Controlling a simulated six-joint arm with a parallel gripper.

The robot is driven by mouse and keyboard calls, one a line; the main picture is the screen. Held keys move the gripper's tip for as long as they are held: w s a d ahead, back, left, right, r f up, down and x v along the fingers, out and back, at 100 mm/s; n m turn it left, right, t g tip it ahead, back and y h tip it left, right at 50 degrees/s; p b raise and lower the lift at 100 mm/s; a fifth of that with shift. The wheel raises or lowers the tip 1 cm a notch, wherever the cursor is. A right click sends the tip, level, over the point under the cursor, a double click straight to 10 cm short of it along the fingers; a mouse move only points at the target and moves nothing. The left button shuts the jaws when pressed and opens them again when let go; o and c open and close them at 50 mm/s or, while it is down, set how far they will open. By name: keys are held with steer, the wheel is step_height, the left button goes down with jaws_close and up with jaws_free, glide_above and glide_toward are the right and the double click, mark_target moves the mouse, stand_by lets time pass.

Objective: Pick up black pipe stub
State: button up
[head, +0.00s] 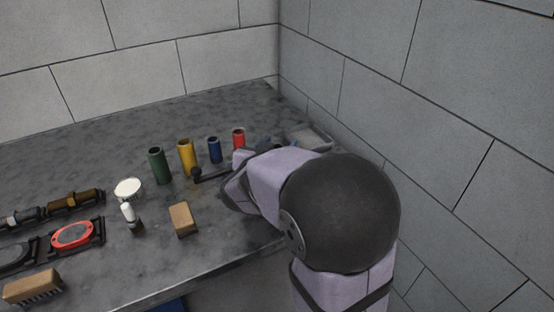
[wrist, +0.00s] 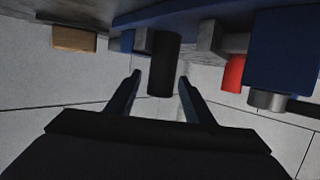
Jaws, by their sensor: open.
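In the wrist view, the black pipe stub (wrist: 164,66) is a dark cylinder near the picture's middle, its upper end against a blue body. My gripper (wrist: 159,78) is open, with one dark finger on each side of the stub's picture position. The stub shows in the gap between the fingertips, with visible space on both sides; I cannot tell its depth between them. In the head view my arm (head: 275,185) covers the area at the right of the bench, and neither my fingers nor the stub can be made out clearly there.
In the wrist view, a blue body (wrist: 285,45), a red cylinder (wrist: 233,72) and a grey block (wrist: 208,40) lie close right of the stub. On the bench (head: 90,165) stand green (head: 159,167), yellow (head: 187,157) and blue (head: 215,150) cylinders. Walls close the back and right.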

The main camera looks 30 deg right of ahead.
steer(key=shift+x, duration=1.1)
jaws_close()
step_height(320, 180, up, 10)
steer(key=p, duration=0.3)
steer(key=shift+p, duration=0.4)
